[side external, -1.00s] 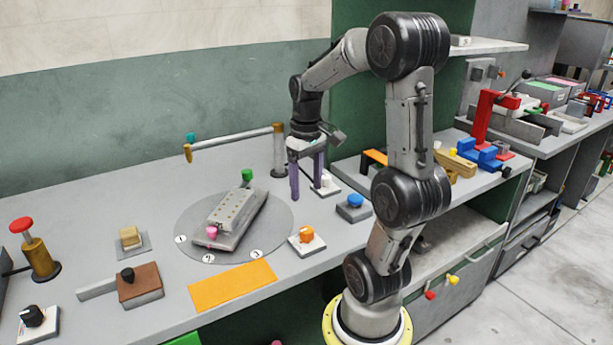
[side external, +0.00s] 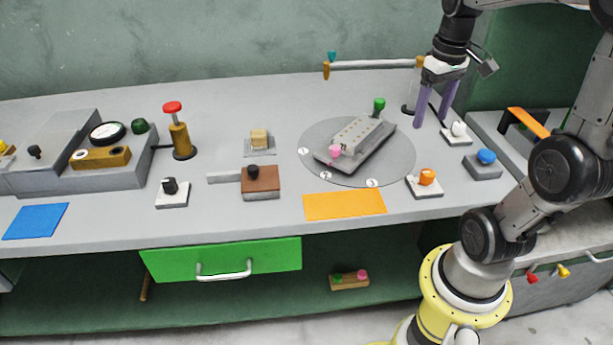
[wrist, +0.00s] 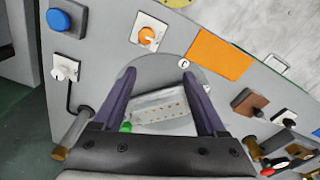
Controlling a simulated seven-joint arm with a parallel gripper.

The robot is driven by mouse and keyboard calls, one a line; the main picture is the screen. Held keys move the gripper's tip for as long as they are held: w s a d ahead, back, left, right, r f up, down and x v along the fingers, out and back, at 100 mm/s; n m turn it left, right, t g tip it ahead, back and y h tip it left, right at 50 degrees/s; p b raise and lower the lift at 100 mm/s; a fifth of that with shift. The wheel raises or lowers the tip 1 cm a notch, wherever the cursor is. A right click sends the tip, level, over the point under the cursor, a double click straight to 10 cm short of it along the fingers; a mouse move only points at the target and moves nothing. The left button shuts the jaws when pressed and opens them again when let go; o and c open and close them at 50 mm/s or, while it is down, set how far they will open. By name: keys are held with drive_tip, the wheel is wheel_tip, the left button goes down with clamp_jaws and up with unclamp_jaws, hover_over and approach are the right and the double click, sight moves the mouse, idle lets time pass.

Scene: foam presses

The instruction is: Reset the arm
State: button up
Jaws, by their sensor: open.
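My gripper (side external: 434,108) is open, with two purple fingers pointing down, above the right part of the bench in the side view. Nothing shows between the fingertips. In the wrist view my gripper (wrist: 154,85) faces the bench, and the grey foam press block (wrist: 160,108) shows beyond and between the fingers. In the side view the block (side external: 355,145) sits on a round grey disc (side external: 320,128) marked with numbers. It carries a pink knob (side external: 335,151) and a green knob (side external: 379,104). My gripper is to the right of the block, apart from it.
A post with a horizontal bar (side external: 375,65) stands behind the disc, close to my gripper. A white-knob switch (side external: 457,132), blue button (side external: 486,158) and orange knob (side external: 427,178) are nearby. An orange mat (side external: 344,205) lies in front. A green drawer (side external: 222,261) is below the bench.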

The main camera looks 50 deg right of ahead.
drive_tip(key=s+a+n+t, duration=0.3)
drive_tip(key=a+n+t, duration=0.2)
drive_tip(key=a, duration=1.3)
drive_tip(key=shift+s+r, duration=0.15)
drive_tip(key=shift+r, duration=0.15)
